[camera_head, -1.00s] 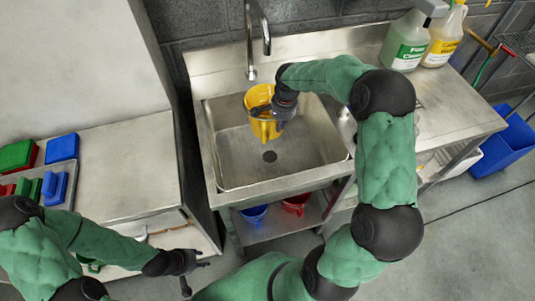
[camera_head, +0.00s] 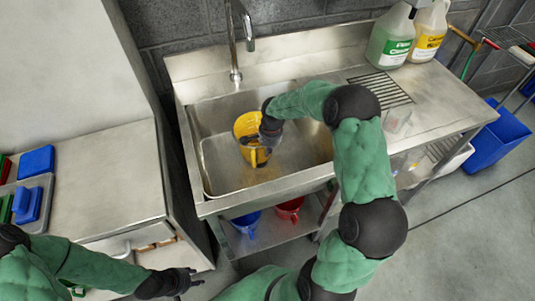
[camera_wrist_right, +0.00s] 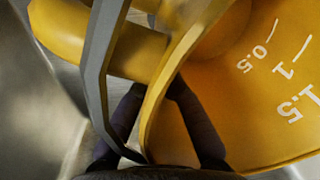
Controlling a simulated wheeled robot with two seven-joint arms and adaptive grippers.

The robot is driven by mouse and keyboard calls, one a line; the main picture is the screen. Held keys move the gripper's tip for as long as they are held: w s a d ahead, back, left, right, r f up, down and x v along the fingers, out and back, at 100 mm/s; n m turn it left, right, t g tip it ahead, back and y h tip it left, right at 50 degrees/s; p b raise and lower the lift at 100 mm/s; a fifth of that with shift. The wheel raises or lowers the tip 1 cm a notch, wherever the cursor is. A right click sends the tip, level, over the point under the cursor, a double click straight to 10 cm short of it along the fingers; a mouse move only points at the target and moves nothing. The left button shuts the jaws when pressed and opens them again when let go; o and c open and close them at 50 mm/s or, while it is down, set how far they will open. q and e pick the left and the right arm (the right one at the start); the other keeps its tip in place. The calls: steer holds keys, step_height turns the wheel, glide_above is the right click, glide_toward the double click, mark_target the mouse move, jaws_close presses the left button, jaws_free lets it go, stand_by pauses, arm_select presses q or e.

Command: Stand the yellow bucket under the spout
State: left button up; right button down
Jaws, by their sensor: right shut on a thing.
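The yellow bucket (camera_head: 246,126) is in the sink basin (camera_head: 215,170), upright or nearly so, with its mouth facing up. I cannot tell whether it touches the basin floor. The spout (camera_head: 249,44) is the curved metal tap at the back left of the sink; its tip shows behind the bucket. My right gripper (camera_head: 262,143) is shut on the bucket's right side. In the right wrist view the fingers straddle the yellow wall (camera_wrist_right: 160,95), beside a grey bail and white volume marks. My left gripper (camera_head: 192,278) is open and empty, low in front of the left counter.
Two jugs (camera_head: 390,35) stand at the back right of the steel counter. Blue (camera_head: 246,222) and red (camera_head: 290,208) buckets sit on the shelf below. A blue bin (camera_head: 497,138) is at the right. The left counter (camera_head: 110,170) holds a tray and blocks.

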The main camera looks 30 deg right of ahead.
steer(key=shift+f, duration=0.75)
steer(key=shift+r, duration=0.1)
steer(key=c, duration=1.8)
jaws_free()
steer(key=shift+f, duration=0.2)
steer(key=o, duration=0.4)
steer(key=r+p, duration=0.1)
steer(key=r, duration=0.3)
steer(key=s+r+p, duration=0.1)
steer(key=r, duration=0.3)
steer(key=r+p, duration=0.2)
steer(key=r, duration=0.2)
steer(key=shift+s+d+r, duration=0.15)
steer(key=shift+d, duration=0.05)
